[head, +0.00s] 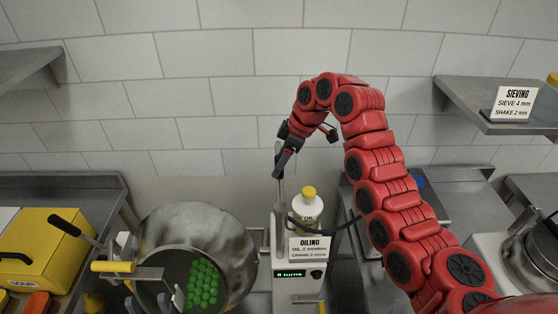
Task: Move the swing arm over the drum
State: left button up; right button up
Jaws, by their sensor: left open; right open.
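The drum (165,232) is a grey metal bowl at the lower left, its mouth tilted toward me, with green gummies (203,284) inside. Right of it stands the white oiling machine (284,288) with a display reading "8 turns". A thin grey upright post (279,205) rises from it. A dark curved arm or hose (335,231) extends right from near the post, away from the drum; I cannot tell which part is the swing arm. My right gripper (281,163) is open at the post's top; whether it touches is unclear. My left gripper is out of view.
A yellow-capped oil bottle (307,208) stands behind the "OILING" sign (309,248). A yellow box (38,250) and black-knobbed lever (75,231) are left of the drum. A shelf (490,106) with a sieving sign is at upper right. My red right arm crosses the right side.

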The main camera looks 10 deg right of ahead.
jog(key=shift+a+f, duration=0.15)
jog(key=shift+f, duration=0.05)
jog(key=shift+c, duration=0.2)
grip_shut()
dwell(1.3)
